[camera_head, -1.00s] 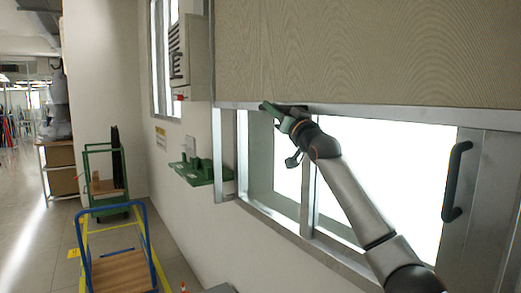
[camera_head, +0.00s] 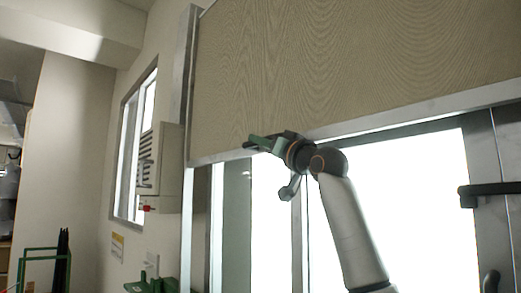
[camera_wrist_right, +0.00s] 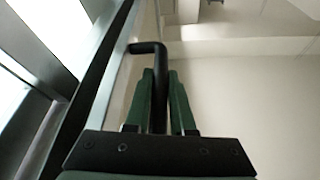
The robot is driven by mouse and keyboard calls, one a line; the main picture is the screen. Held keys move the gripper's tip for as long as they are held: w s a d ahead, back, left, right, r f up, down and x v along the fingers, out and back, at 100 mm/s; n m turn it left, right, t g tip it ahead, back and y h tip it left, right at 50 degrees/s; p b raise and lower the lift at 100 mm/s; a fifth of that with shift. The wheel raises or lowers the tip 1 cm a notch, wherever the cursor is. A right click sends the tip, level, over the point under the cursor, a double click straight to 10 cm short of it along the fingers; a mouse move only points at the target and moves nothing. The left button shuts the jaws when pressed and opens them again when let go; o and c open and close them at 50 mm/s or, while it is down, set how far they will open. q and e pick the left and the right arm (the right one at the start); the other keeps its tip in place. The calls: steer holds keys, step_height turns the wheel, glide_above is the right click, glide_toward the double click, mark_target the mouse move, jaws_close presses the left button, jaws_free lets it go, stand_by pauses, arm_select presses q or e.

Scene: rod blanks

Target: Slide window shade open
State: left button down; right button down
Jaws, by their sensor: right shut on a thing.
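The window shade (camera_head: 340,65) is a beige patterned panel with a metal bottom rail, covering the upper part of the window; bright glass shows below it. My right gripper (camera_head: 256,142) is at the shade's bottom rail, left of its middle. In the right wrist view, its green fingers (camera_wrist_right: 161,78) are shut on a black handle (camera_wrist_right: 148,47), which sticks up between them and bends left at the top. The handle's fixing to the rail is mostly hidden in the head view. My left gripper is not in view.
A grey wall box (camera_head: 160,165) and a smaller window (camera_head: 135,145) are on the wall at left. A green bracket (camera_head: 150,284) sits low on the wall. A green-framed cart (camera_head: 42,260) stands at lower left. A black door handle (camera_head: 490,190) is at right.

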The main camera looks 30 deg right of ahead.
steer(key=c, duration=0.8)
jaws_free()
steer(key=shift+o, duration=0.2)
steer(key=shift+s+f+b, duration=0.25)
steer(key=shift+s+b, duration=0.05)
steer(key=shift+b, duration=0.05)
steer(key=b+v, duration=0.5)
steer(key=v, duration=0.6)
steer(key=shift+s+b, duration=0.3)
steer(key=shift+s, duration=0.1)
